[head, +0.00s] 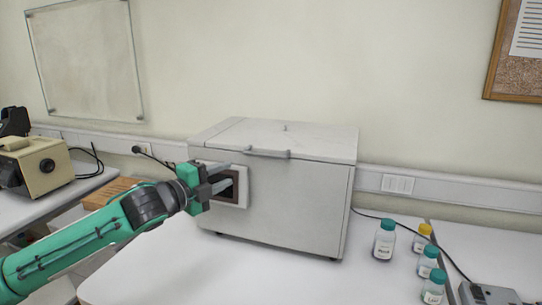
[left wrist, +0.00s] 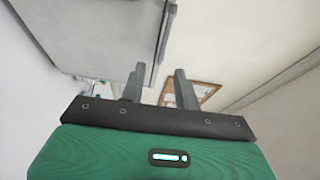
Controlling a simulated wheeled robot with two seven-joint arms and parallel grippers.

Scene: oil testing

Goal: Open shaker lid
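The shaker (head: 290,195) is a pale grey box on the white table, its flat lid (head: 300,138) lying closed on top. A bar handle (head: 268,153) runs along the lid's front edge; what looks like this handle also shows in the left wrist view (left wrist: 166,32). My left gripper (head: 225,177) is in front of the shaker's left front, beside the dark display panel, lower and left of the handle. Its two fingers (left wrist: 159,85) are apart with nothing between them. It covers part of the panel. My right gripper is out of view.
Several capped bottles (head: 384,240) stand right of the shaker, with a grey device (head: 488,294) at the lower right. A beige instrument (head: 38,163) is on the left table. The white table (head: 200,270) in front of the shaker is clear.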

